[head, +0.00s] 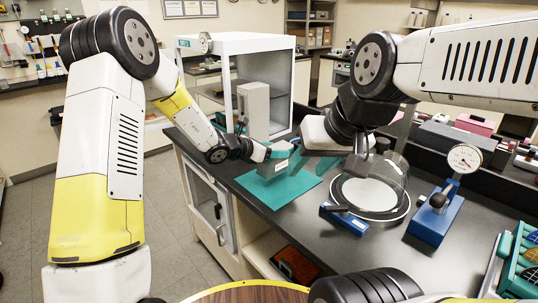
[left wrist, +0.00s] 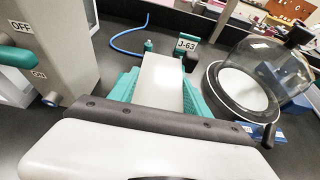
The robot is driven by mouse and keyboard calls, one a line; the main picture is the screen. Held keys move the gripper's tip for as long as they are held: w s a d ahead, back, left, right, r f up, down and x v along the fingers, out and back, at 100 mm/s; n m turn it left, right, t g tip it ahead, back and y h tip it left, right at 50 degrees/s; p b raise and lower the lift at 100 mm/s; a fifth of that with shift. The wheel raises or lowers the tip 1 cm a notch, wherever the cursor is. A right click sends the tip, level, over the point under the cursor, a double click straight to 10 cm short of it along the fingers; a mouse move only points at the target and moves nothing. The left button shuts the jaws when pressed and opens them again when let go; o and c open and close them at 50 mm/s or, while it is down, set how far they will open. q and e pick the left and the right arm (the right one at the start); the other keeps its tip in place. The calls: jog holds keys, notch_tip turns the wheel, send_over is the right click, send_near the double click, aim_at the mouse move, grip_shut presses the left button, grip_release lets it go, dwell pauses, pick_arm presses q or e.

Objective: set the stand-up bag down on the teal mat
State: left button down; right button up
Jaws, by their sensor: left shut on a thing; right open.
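The teal mat (head: 291,191) lies flat on the dark bench, left of the glass dome. My left gripper (head: 279,154) is shut on the stand-up bag (head: 270,168), a small grey-teal shape over the back part of the mat. My gripper hides much of it, and I cannot tell whether its base touches the mat. In the left wrist view, a white J-63 label (left wrist: 187,44) shows beyond my gripper. My right gripper (head: 364,168) is open and empty, pointing down beside the dome.
A glass dome (head: 398,178) on a round base stands right of the mat, with a blue dial gauge stand (head: 436,212) farther right. A grey switch unit (left wrist: 45,45) and a white cabinet (head: 211,68) stand behind left. The mat's front is clear.

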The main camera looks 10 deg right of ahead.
pick_arm(q)
jog(key=shift+w+d+f, duration=0.2)
jog(key=shift+f, duration=1.55)
jog(key=shift+f, duration=0.15)
jog(key=shift+c, duration=2.4)
grip_release()
